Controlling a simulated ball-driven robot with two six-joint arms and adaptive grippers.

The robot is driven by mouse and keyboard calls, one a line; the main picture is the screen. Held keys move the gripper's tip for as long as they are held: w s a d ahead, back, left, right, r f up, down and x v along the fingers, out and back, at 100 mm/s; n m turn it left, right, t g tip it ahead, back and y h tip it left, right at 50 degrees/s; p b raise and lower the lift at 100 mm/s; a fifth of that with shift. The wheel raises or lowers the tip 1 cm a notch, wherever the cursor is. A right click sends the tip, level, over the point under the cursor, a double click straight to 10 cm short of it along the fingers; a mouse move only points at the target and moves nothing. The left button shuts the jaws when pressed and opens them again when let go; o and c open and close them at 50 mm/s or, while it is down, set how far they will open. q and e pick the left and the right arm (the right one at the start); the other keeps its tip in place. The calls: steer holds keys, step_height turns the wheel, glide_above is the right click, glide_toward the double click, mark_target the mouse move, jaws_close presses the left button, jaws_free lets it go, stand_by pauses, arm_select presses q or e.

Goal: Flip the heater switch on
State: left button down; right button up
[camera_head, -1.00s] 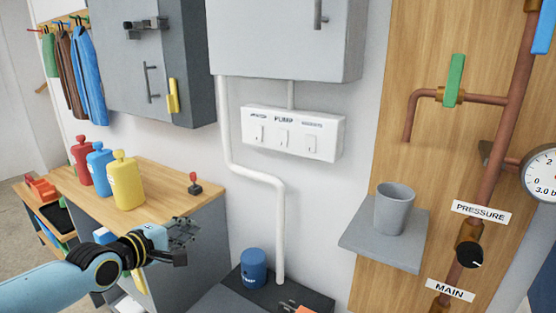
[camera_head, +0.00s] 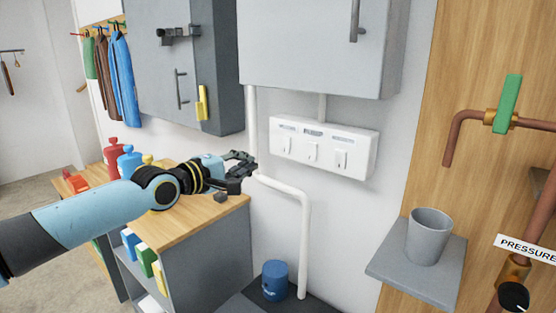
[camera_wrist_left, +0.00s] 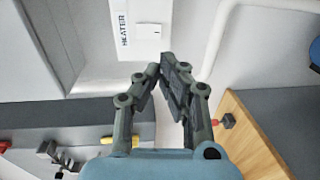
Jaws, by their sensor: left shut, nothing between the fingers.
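The white switch panel (camera_head: 325,172) is on the wall below a grey cabinet, with three small switches and blurred labels. In the left wrist view, the panel end nearest my gripper carries a HEATER label (camera_wrist_left: 124,30). The heater switch (camera_head: 287,144) is the leftmost one in the head view; whether it is up or down is too small to tell. My left gripper (camera_head: 250,162) is shut and empty, just left of the panel and apart from it. Its fingers also show in the left wrist view (camera_wrist_left: 165,72). My right gripper is not in view.
A white pipe (camera_head: 304,230) runs down the wall just beyond my left gripper. The grey cabinet (camera_head: 310,50) overhangs the panel. A wooden counter (camera_head: 205,212) with bottles lies below my left arm. A grey shelf (camera_head: 400,270) with a cup (camera_head: 428,237) stands at right.

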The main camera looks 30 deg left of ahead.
mark_target(286, 145)
arm_select(q)
steer(key=w+f+b, duration=0.1)
steer(key=w+b, duration=0.4)
steer(key=w, duration=0.7)
steer(key=shift+d+f, duration=0.3)
steer(key=shift+d, duration=0.15)
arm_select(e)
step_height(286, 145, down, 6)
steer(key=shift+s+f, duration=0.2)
